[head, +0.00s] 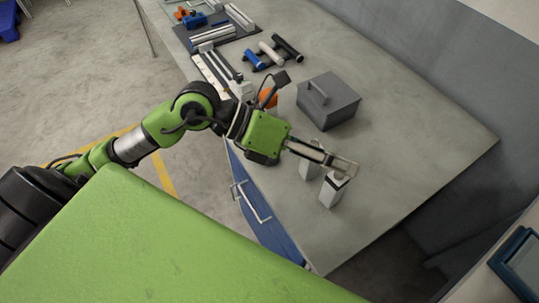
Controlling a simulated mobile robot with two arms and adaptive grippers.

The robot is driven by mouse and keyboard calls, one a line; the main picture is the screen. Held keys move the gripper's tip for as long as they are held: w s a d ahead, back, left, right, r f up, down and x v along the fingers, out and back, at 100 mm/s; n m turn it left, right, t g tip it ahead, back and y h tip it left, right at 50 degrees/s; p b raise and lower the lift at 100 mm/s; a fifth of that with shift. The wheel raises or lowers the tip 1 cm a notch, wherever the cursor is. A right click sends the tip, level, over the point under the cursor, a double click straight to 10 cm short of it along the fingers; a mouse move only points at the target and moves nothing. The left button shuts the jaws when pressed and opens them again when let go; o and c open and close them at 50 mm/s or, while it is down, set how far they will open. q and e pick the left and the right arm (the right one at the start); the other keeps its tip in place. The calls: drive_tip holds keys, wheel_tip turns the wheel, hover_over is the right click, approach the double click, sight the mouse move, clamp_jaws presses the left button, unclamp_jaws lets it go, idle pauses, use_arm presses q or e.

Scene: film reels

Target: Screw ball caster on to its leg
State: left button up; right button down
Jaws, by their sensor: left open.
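My left gripper (345,168) reaches in from the left over the workbench. It is open, with its fingertips at the top of a pale upright block (332,193) with a dark top. I cannot tell whether the fingers touch it. A second pale upright block (309,171) stands just behind, partly hidden by the gripper. I cannot make out for sure which of these is the leg, and no ball caster can be told apart at this size. My right gripper is not in view.
A grey lidded box (328,100) with a handle stands behind the gripper. Several cylinders (269,52) and trays with parts (222,32) lie at the bench's far end. An orange item (268,97) is beside my wrist. The bench's right part (420,130) is clear.

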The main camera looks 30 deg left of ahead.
use_arm(q)
drive_tip(key=w+a+f+y, duration=0.1)
drive_tip(key=a+f+y, duration=0.3)
drive_tip(key=a, duration=0.6)
drive_tip(key=w+a+f+y, duration=0.2)
drive_tip(key=a+f+y, duration=0.2)
drive_tip(key=a, duration=0.6)
drive_tip(key=y, duration=0.2)
drive_tip(key=shift+a+f+y, duration=0.15)
drive_tip(key=shift+a+y, duration=0.1)
drive_tip(key=shift+y, duration=0.15)
drive_tip(key=p+x, duration=0.1)
drive_tip(key=x, duration=0.7)
drive_tip(key=shift+w+d+f+p, duration=0.15)
drive_tip(key=shift+f+p, duration=0.15)
